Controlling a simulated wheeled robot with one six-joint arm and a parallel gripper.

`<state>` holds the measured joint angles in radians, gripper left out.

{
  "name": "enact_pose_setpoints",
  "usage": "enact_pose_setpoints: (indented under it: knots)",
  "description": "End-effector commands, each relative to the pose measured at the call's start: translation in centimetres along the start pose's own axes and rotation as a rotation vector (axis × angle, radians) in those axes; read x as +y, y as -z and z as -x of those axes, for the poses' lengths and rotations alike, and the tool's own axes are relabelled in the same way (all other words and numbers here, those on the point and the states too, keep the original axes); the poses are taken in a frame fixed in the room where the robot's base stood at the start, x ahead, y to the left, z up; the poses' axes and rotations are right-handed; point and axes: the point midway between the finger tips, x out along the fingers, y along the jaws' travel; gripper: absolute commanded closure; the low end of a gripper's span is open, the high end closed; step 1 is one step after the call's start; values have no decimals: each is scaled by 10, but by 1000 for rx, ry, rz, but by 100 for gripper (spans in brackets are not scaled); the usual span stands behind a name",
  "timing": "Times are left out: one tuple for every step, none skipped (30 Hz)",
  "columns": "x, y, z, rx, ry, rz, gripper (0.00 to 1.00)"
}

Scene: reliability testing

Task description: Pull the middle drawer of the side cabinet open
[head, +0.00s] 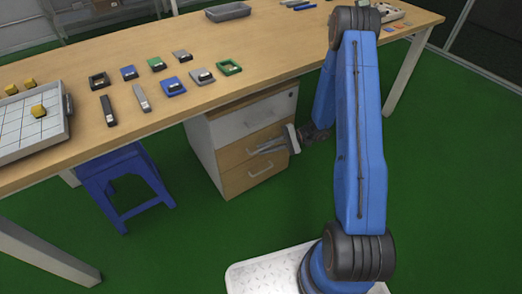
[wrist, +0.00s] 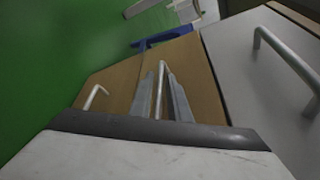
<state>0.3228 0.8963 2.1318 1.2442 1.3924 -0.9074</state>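The side cabinet (head: 205,146) stands under the table, with a pale top drawer (head: 255,118) and two wood-coloured drawers below. The middle drawer (head: 233,155) looks flush with the others. My gripper (head: 272,146) is at its front, fingers pointing at it, partly covering its handle. In the wrist view, the middle drawer's handle (wrist: 159,88) lies between my two fingers (wrist: 163,95), which stand apart on either side of it. A gap shows beside the bar, and I see no clear grip on it. The bottom drawer (head: 250,174) is shut.
The top drawer's handle (wrist: 288,62) is right of my fingers in the wrist view; the bottom drawer's handle (wrist: 94,97) is left. A blue stool (head: 122,178) stands left of the cabinet. The table (head: 215,65) overhangs it. The green floor in front is clear.

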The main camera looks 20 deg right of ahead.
Motion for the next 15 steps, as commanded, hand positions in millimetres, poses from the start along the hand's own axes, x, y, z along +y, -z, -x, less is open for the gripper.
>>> enact_pose_setpoints:
  knots:
    - [0, 0, -6, -2, -1, 0, 84]
    - [0, 0, -9, -2, -1, 0, 84]
    - [0, 0, -13, -2, -1, 1, 84]
    - [0, 0, -15, -1, -1, 1, 84]
    - [0, 0, -16, 0, -1, 1, 84]
    - [0, 0, -18, 0, -1, 1, 84]
    - [0, 0, -19, 0, -1, 1, 84]
    - [0, 0, -20, 0, -1, 1, 84]
    - [0, 0, -20, 0, -1, 1, 84]
    - [0, 0, -20, 1, -1, 1, 84]
    - [0, 0, -21, 1, -1, 1, 84]
    - [0, 0, -21, 1, -1, 1, 84]
    - [0, 0, -20, 1, -1, 1, 84]
    - [0, 0, -20, 1, -1, 1, 84]
    - [0, 0, -20, 1, -1, 1, 84]
